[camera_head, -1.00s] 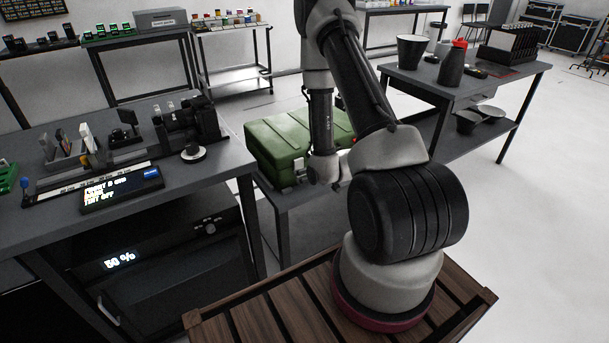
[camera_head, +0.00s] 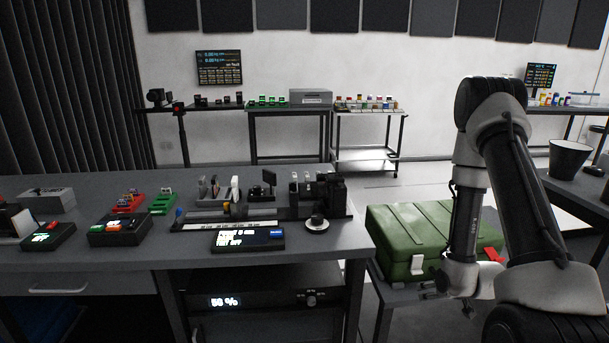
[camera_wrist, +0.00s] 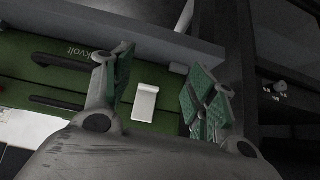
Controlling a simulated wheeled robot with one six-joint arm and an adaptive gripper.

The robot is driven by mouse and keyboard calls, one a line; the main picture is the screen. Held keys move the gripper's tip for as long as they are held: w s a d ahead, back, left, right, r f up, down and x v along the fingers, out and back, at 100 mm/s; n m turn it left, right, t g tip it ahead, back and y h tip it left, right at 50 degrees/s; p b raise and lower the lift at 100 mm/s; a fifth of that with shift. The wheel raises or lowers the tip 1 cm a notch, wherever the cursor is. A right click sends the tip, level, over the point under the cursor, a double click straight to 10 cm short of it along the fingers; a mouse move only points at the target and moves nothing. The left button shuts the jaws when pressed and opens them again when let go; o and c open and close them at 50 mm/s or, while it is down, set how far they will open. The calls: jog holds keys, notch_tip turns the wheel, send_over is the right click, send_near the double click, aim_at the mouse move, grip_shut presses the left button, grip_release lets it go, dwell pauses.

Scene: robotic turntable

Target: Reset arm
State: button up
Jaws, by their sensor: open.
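My gripper (camera_wrist: 157,92) shows in the wrist view with its two green-padded fingers spread apart and nothing between them. Beyond the fingers lies the green case (camera_wrist: 60,110) with a pale latch (camera_wrist: 145,104). In the head view my arm stands at the right, folded, with its forearm hanging down in front of the green case (camera_head: 415,225). My gripper's fingertips are not clearly visible in the head view.
A grey workbench (camera_head: 290,245) with a turntable rig, small trays and a lit display (camera_head: 248,239) fills the left and middle. A dark bucket (camera_head: 568,160) stands on a table at the right. Shelves line the back wall.

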jog(key=s+f+g, duration=0.3)
jog(key=s+g, duration=0.1)
jog(key=s, duration=0.3)
jog(key=s+r+g, duration=0.3)
jog(key=s+r, duration=0.1)
jog(key=s, duration=0.1)
jog(key=s+a+r+t, duration=0.1)
jog(key=s+a+r, duration=0.1)
jog(key=r, duration=1.1)
jog(key=s+a+r+t, duration=0.1)
jog(key=s+r, duration=0.4)
jog(key=r, duration=0.8)
jog(key=s+a+r+t, duration=0.1)
jog(key=s+a+r, duration=0.3)
jog(key=r, duration=0.9)
jog(key=shift+s+r, duration=0.15)
jog(key=shift+r, duration=0.1)
jog(key=shift+a, duration=0.1)
jog(key=shift+c, duration=0.2)
